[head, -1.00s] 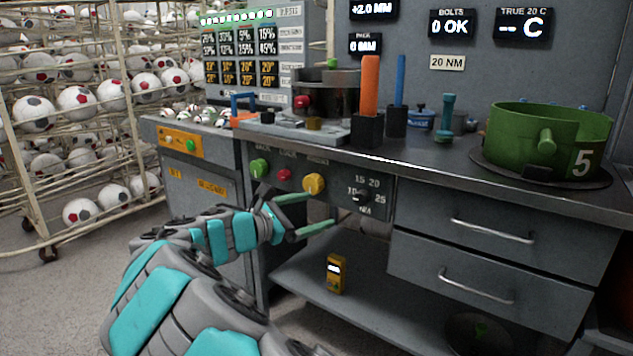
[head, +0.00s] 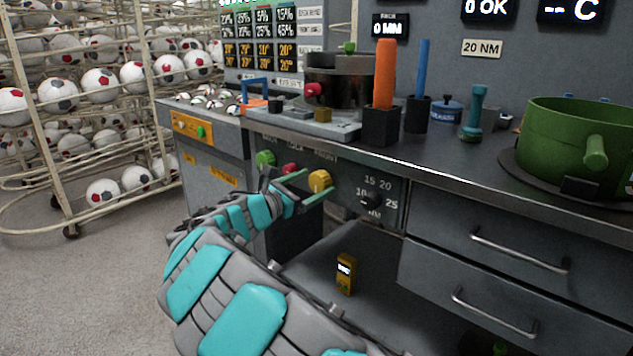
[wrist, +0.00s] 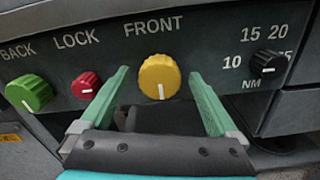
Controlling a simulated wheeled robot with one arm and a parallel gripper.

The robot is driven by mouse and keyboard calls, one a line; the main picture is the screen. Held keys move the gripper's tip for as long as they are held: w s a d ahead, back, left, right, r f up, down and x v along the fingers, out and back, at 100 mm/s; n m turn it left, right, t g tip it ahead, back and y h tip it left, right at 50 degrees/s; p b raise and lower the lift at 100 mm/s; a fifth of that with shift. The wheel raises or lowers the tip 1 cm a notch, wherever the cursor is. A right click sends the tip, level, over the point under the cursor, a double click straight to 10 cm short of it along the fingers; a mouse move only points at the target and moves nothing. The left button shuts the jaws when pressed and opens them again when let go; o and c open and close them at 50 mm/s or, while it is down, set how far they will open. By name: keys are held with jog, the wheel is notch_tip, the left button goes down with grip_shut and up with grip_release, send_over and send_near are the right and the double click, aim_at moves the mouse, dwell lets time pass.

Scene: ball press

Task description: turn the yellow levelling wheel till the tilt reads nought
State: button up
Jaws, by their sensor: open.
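The yellow wheel (head: 320,181) is a knob on the bench's front panel, under the word FRONT. In the wrist view the yellow wheel (wrist: 159,77) has a white mark pointing down. My gripper (head: 310,186) is open at the panel. In the wrist view my gripper's (wrist: 157,85) two green fingers stand one on each side of the yellow wheel, with a gap on both sides. No tilt reading can be made out; the wall displays are partly cut off at the top.
A red LOCK knob (wrist: 86,86) sits close to the left finger, with a green BACK knob (wrist: 29,93) further left. A black NM dial (wrist: 267,64) is to the right. A yellow handheld device (head: 345,273) stands on the lower shelf. Drawers (head: 490,235) are at the right.

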jog(key=shift+w+d, duration=0.4)
jog(key=shift+w, duration=0.2)
jog(key=c, duration=1.4)
jog(key=shift+f+m+b, duration=0.15)
jog(key=shift+m+b, duration=0.25)
